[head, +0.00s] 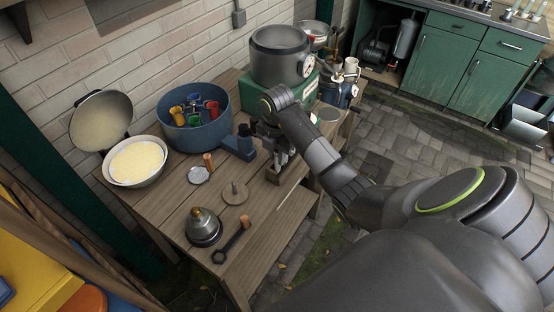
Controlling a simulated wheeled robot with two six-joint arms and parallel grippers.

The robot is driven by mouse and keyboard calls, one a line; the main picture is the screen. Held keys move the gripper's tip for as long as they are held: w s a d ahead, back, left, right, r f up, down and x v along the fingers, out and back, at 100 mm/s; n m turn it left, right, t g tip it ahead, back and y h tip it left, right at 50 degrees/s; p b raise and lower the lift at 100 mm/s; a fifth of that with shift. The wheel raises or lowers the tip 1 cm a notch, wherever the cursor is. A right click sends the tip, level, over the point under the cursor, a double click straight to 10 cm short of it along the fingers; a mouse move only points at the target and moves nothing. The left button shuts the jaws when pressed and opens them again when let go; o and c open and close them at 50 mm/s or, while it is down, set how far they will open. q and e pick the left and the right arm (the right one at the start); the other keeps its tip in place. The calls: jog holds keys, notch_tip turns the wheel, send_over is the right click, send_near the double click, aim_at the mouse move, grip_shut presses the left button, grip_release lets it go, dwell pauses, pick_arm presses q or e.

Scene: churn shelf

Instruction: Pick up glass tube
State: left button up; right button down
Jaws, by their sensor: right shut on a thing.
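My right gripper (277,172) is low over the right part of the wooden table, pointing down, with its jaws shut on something. The arm and gripper body hide much of what is between the fingers. A thin, pale, straight streak (288,195) shows just below and right of the fingertips, near the table's front edge; it looks like the glass tube, but it is too small to be sure. I cannot tell whether it touches the fingers or the table. My left gripper is not in view.
On the table (258,215) are a blue tub (197,135) with coloured cups, a white bowl (137,162), a metal cone-shaped part (203,226), a wrench-like tool (231,243) and a round disc (235,193). A large grey pot (279,55) stands behind my gripper. Paved floor lies right.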

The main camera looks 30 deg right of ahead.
notch_tip(320, 180, up, 7)
jog(key=p, duration=0.4)
jog(key=shift+f, duration=0.2)
jog(key=shift+r+p, duration=1)
jog(key=shift+p, duration=0.2)
jog(key=shift+f, duration=0.1)
